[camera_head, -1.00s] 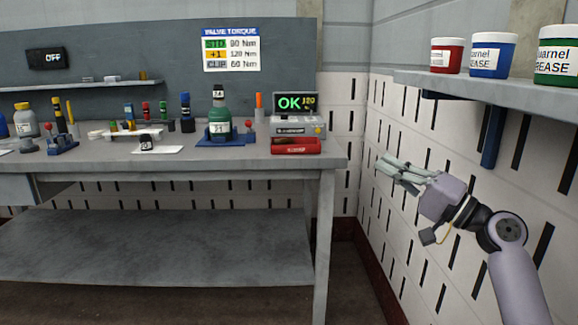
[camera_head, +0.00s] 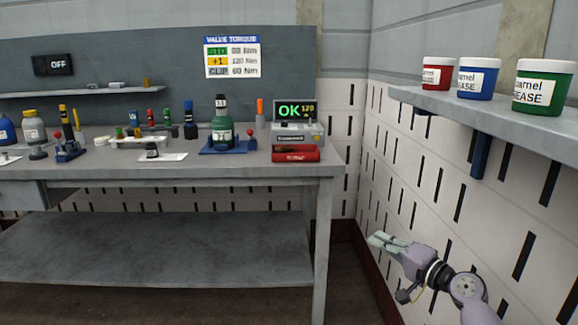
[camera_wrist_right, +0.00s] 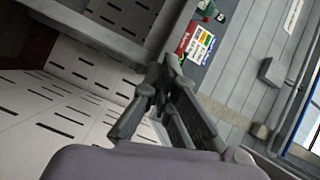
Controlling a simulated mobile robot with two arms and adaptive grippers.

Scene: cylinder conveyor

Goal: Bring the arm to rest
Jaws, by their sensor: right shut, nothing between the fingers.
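My right gripper (camera_head: 378,240) is in the lower right of the head view, in the air beside the slotted white wall and below the wall shelf. Its fingers point left and slightly up, toward the gap by the workbench's right end. In the right wrist view my right gripper (camera_wrist_right: 162,75) has its fingertips together with nothing held. My left arm and gripper show in neither view.
A grey workbench (camera_head: 200,174) carries a green bottle (camera_head: 222,130), an OK display (camera_head: 294,110), a red box (camera_head: 296,153) and several small tools. A wall shelf (camera_head: 440,103) at right holds red, blue and green tubs. Free space lies between bench and wall.

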